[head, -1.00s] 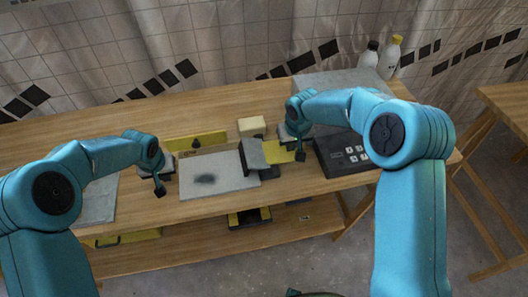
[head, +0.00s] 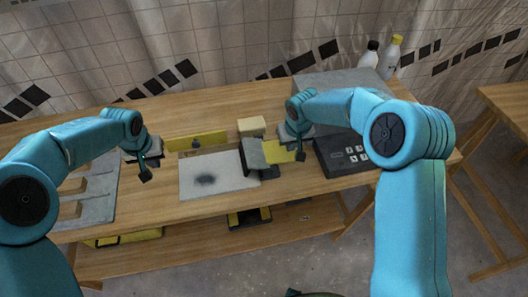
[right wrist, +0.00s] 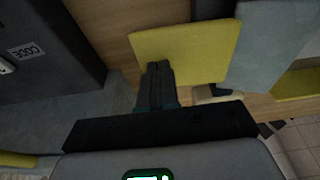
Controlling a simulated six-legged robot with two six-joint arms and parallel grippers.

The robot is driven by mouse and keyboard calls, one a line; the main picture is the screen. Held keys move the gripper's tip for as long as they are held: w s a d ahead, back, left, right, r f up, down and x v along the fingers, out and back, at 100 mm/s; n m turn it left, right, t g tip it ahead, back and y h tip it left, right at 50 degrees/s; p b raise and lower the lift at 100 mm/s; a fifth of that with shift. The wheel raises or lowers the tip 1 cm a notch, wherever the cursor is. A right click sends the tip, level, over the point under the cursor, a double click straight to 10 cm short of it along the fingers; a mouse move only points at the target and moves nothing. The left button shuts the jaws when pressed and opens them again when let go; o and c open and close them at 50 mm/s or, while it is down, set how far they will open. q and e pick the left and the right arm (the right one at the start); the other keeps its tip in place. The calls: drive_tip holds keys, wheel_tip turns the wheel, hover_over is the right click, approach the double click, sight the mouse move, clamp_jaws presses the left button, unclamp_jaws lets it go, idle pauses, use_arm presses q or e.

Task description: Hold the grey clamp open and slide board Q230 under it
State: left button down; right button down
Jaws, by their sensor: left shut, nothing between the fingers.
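The grey clamp (head: 255,152) stands at the middle of the bench, with a yellow plate (head: 281,152) on its right side. The plate is large in the right wrist view (right wrist: 190,50). A light grey board (head: 215,178) with a dark smudge lies flat, its right edge close to the clamp; I cannot read Q230 on it. My left gripper (head: 146,175) is shut and empty, left of the board and apart from it. My right gripper (head: 300,155) is at the yellow plate. Its fingers (right wrist: 159,66) are together over the plate; contact is unclear.
A grey rack with wooden slats (head: 101,190) lies at the left. A yellow strip (head: 195,141) and a pale yellow block (head: 251,126) stand behind the board. A dark box with buttons (head: 345,155) sits right of the clamp. Two bottles (head: 391,58) stand at the back right.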

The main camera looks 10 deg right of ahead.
drive_tip(key=shift+s+f, duration=0.1)
drive_tip(key=shift+f, duration=0.05)
drive_tip(key=shift+w+v, duration=0.15)
drive_tip(key=shift+v, duration=0.55)
drive_tip(key=shift+w+v, duration=0.2)
drive_tip(key=shift+v, duration=0.5)
drive_tip(key=w+v, duration=0.1)
drive_tip(key=v, duration=0.5)
drive_tip(key=shift+w+r, duration=0.3)
drive_tip(key=shift+r, duration=0.1)
drive_tip(key=shift+s+f, duration=0.1)
